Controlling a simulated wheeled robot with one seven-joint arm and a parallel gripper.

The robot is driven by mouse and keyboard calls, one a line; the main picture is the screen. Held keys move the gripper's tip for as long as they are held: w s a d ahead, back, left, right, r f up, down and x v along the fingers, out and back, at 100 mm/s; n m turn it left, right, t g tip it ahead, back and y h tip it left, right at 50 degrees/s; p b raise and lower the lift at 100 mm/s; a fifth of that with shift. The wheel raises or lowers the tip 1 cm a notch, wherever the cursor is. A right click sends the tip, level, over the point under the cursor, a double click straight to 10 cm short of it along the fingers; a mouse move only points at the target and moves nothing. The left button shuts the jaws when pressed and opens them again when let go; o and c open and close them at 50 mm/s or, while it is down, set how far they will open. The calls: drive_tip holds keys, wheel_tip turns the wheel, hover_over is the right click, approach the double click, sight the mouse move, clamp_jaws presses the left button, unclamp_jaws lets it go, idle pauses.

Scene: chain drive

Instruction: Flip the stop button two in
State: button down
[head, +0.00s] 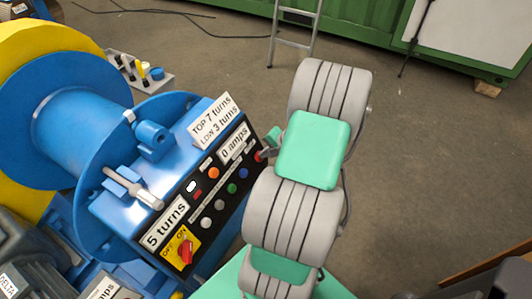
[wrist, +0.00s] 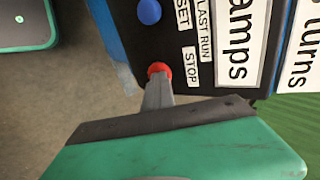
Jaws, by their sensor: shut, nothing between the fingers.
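The red stop button (wrist: 158,68) sits on the black control panel (wrist: 172,40) beside a STOP label in the wrist view. In the head view a little of the red button (head: 258,157) shows at the panel's right end. My gripper (wrist: 157,82) is shut and empty, with its grey fingertips at the red button, covering its lower part. They look to be touching it, but I cannot tell whether it is pressed in. In the head view my gripper (head: 263,154) reaches the panel from the right, partly hidden by my arm.
A blue button (wrist: 149,11) is next to the red one. The panel (head: 228,205) also holds several coloured buttons, a red rotary switch (head: 185,251) on a yellow plate, and signs reading "0 amps" and "5 turns". A blue drum (head: 80,125) stands left.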

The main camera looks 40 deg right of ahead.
drive_tip(key=s+p+v, duration=0.1)
drive_tip(key=p+v, duration=0.1)
drive_tip(key=v, duration=1.1)
drive_tip(key=shift+s+d, duration=0.25)
drive_tip(key=s+a+f+n+g, duration=0.25)
drive_tip(key=s+a+g, duration=0.45)
drive_tip(key=s, duration=0.6)
drive_tip(key=w+a+r+n+t, duration=0.1)
drive_tip(key=w+a+r+n, duration=0.3)
drive_tip(key=a, duration=0.4)
drive_tip(key=w+a+r+n+t+h, duration=0.1)
drive_tip(key=w+a+r+n, duration=0.3)
drive_tip(key=a, duration=0.4)
drive_tip(key=w+a+r+n+t, duration=0.1)
drive_tip(key=w+a+r+n, duration=0.3)
drive_tip(key=w+a+r, duration=0.2)
drive_tip(key=w+a, duration=0.2)
drive_tip(key=shift+a+n+h, duration=0.3)
drive_tip(key=shift+n, duration=0.05)
